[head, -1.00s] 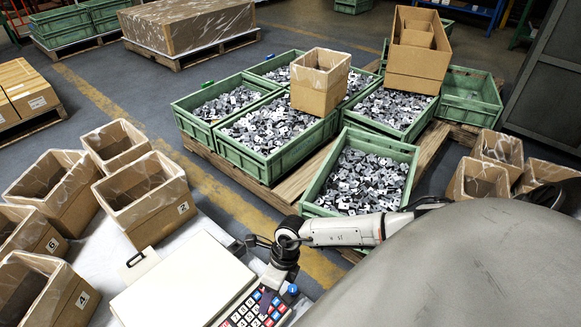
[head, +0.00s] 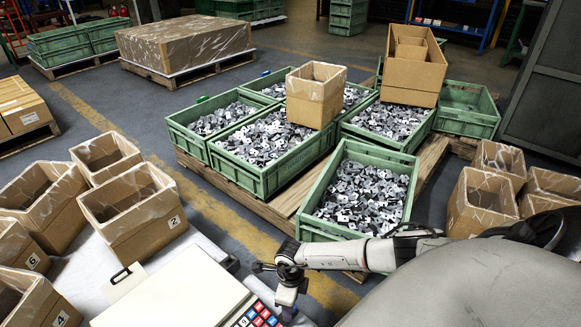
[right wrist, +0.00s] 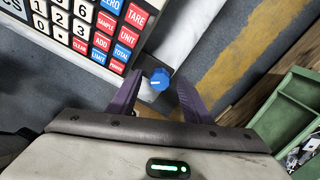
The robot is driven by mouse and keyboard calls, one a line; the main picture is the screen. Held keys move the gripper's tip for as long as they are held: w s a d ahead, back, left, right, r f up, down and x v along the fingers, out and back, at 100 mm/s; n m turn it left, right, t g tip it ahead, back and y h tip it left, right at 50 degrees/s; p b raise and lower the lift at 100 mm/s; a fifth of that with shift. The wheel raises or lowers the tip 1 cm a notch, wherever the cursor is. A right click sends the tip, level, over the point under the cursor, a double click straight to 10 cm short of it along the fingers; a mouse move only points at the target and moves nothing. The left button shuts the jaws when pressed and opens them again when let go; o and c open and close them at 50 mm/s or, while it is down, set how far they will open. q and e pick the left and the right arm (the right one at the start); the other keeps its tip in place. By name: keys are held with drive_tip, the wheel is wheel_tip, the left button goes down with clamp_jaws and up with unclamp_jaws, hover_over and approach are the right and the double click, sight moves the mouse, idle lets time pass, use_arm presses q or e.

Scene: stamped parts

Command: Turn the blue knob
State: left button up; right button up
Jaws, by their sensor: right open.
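The blue knob (right wrist: 159,79) sits on the grey side edge of the weighing scale, beside its keypad (right wrist: 85,28). My right gripper (right wrist: 159,84) is open, with one purple finger on each side of the knob in the right wrist view. I cannot tell whether either finger touches it. In the head view my right wrist hangs over the scale's right corner, and I cannot make out the knob beneath it. The scale's pale plate (head: 175,292) shows at the bottom of the head view. My left gripper is not in view.
Open cardboard boxes, including one marked 2 (head: 170,222), stand left of the scale. A green crate of stamped parts (head: 318,226) stands just beyond my right arm, with several more on the pallet (head: 235,189). Floor with a yellow stripe (head: 215,205) lies between.

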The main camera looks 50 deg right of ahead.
drive_tip(key=c, duration=1.1)
drive_tip(key=shift+o, duration=0.2)
